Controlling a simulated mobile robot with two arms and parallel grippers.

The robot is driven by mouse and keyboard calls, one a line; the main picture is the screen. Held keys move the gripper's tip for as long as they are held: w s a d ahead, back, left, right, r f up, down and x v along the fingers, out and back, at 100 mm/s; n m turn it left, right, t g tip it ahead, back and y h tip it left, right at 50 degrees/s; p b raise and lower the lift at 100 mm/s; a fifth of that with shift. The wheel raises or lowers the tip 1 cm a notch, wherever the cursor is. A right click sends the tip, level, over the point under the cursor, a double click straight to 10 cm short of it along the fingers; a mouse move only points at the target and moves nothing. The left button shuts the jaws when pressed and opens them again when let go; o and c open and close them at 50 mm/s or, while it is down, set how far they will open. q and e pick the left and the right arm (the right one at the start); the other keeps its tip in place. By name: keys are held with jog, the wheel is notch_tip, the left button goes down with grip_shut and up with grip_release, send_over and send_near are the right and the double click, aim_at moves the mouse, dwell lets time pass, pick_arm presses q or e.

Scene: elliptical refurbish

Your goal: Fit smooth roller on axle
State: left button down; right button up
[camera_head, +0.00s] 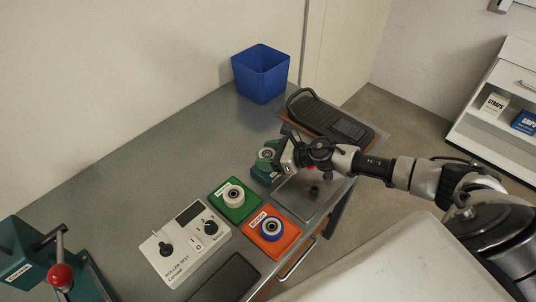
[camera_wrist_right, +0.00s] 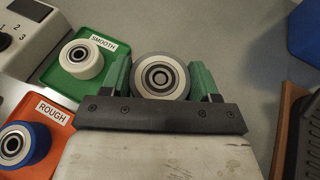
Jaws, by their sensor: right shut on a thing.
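My right gripper (camera_head: 267,158) is over the grey bench, its arm coming in from the right. In the right wrist view its green fingers (camera_wrist_right: 160,78) are closed around a grey-rimmed roller (camera_wrist_right: 162,94), seen face-on with its dark hub towards the camera. A white roller (camera_head: 233,196) sits on the green SMOOTH tray (camera_head: 246,209); that roller also shows in the wrist view (camera_wrist_right: 82,62). A short dark stub (camera_head: 314,190), perhaps an axle, stands on a silver plate (camera_head: 294,205) to the right. My left gripper is not in view.
A blue roller (camera_head: 272,229) sits on the orange ROUGH tray (camera_head: 287,243). A control box (camera_head: 180,254) stands left of the trays. A blue bin (camera_head: 261,76) and a black pedal (camera_head: 345,124) are farther back. A teal press (camera_head: 35,255) stands at the left.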

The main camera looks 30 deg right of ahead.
jog(key=shift+f+b, duration=0.6)
jog(key=o, duration=0.7)
jog(key=shift+b+v, duration=0.3)
jog(key=shift+v, duration=1.25)
jog(key=shift+b+v, duration=0.5)
jog(key=shift+v, duration=0.8)
jog(key=b+v, duration=0.3)
jog(key=v, duration=0.2)
jog(key=shift+s+r, duration=0.1)
jog(key=shift+r, duration=0.05)
jog(key=shift+d, duration=0.1)
